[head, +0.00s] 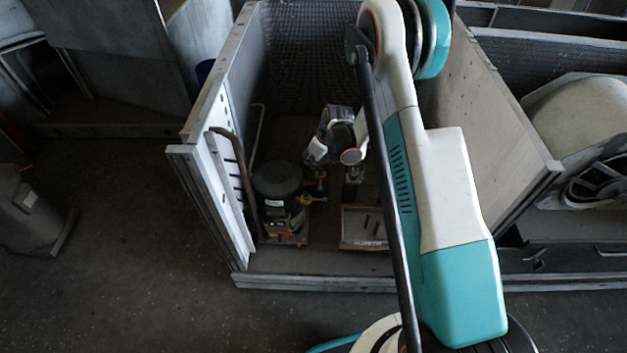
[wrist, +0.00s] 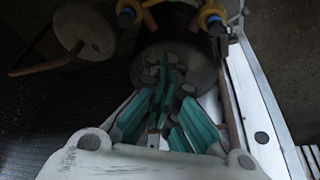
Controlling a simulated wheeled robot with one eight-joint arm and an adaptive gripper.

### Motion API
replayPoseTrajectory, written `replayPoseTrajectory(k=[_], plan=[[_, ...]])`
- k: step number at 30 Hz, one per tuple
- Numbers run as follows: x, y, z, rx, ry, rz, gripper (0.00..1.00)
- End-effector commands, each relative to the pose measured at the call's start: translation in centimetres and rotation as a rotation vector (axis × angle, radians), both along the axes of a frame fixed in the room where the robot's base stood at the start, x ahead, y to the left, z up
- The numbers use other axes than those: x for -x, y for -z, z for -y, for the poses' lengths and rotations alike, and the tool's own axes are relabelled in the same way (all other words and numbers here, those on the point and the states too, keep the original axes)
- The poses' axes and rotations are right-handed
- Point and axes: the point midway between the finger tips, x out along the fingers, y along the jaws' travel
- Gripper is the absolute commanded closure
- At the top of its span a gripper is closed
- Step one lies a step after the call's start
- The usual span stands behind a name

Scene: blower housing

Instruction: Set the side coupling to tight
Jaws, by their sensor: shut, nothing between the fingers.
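A black cylindrical unit (head: 278,182) stands on a small base at the left inside the grey-walled bay. Two yellow fittings, one upper (head: 319,175) and one lower (head: 305,199), sit at its right side. In the wrist view the fittings, one left (wrist: 126,13) and one right (wrist: 212,17), show at the top edge with orange parts. I cannot tell which one is the side coupling, or its setting. My gripper (wrist: 165,65) has teal fingers closed together, empty, in front of the black unit (wrist: 187,62) in the wrist view. Whether they touch it is unclear.
Bay walls stand left (head: 213,130) and right (head: 500,130). A brown pipe (head: 240,170) runs close left of the unit. A shallow tray (head: 364,243) lies to its right. A pale disc on a copper-coloured rod (wrist: 85,33) shows in the wrist view. My arm hides the bay's right part.

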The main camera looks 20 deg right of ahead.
Motion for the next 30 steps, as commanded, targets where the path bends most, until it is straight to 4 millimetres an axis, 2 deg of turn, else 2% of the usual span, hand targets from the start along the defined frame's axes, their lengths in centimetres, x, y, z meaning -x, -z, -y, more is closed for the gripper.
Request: replayPoseTrajectory(k=[6, 11, 25, 30], plan=[[-0.1, 0.2, -0.1, 0.0, 0.0, 0.0, 1.0], [-0.4, 1.6, -0.4, 0.0, -0.001, 0.0, 1.0], [-2.8, 10.1, -2.3, 0.0, -0.001, 0.0, 1.0], [-0.6, 10.1, -0.5, 0.0, 0.002, 0.0, 1.0]])
